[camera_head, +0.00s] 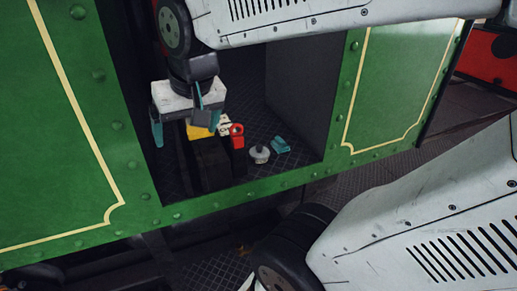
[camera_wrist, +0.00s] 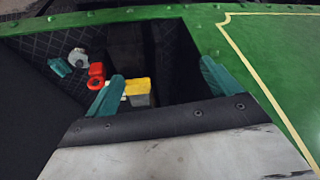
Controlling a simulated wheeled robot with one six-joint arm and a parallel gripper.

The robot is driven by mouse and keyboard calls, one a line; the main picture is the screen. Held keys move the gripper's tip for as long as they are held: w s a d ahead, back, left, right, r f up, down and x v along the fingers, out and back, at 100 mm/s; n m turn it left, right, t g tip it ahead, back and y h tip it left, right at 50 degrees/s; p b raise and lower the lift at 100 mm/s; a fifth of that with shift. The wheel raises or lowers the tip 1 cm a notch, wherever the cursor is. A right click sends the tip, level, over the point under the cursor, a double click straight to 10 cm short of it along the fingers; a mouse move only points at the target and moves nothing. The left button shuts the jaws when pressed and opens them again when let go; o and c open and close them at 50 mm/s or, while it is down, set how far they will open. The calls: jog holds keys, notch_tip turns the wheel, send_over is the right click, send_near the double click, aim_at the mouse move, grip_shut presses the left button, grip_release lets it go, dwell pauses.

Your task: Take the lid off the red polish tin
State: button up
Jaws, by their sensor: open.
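My gripper (camera_head: 186,128) is open above the dark floor of a recess in the green tram side. In the wrist view its two teal fingers (camera_wrist: 162,72) are spread, with nothing held between them. A small red object (camera_head: 237,135) sits just right of the gripper; in the wrist view it (camera_wrist: 96,74) shows left of the left finger. It is the only red item in the recess, but I cannot tell that it is the polish tin, nor make out a lid. A yellow-topped block (camera_wrist: 138,86) lies between the fingers in the picture, below them and partly covered.
Right of the red object stand a grey-white knobbed piece (camera_head: 260,154) and a teal piece (camera_head: 281,144) on the patterned floor. A dark box-like block (camera_head: 211,167) is below the gripper. Riveted green panels (camera_head: 385,85) frame the recess on both sides.

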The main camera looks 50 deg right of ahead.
jog(key=w+d+f+m+g, duration=0.1)
jog(key=w+d+f+m, duration=0.25)
jog(key=d+m, duration=0.35)
jog(key=m+g, duration=0.2)
jog(key=m, duration=0.6)
send_near(259, 147)
jog(key=w+a+r, duration=0.1)
jog(key=a, duration=0.1)
jog(key=w+a+r, duration=0.1)
jog(key=a, duration=0.1)
jog(key=w+a+r, duration=0.1)
jog(key=a, duration=0.1)
jog(key=shift+w+a, duration=0.2)
jog(key=shift+a, duration=0.1)
jog(key=d+f+m, duration=0.1)
jog(key=d, duration=0.1)
jog(key=s+d+f+m+g, duration=0.1)
jog(key=d+f+m, duration=0.1)
jog(key=s+d+f+m, duration=0.1)
jog(key=d+f+m, duration=0.1)
jog(key=d, duration=0.1)
jog(key=shift+y, duration=0.3)
notch_tip(259, 147, down, 6)
jog(key=shift+s+d+f, duration=0.1)
jog(key=shift+d+f, duration=0.05)
jog(key=shift+f, duration=0.6)
jog(key=c, duration=1.1)
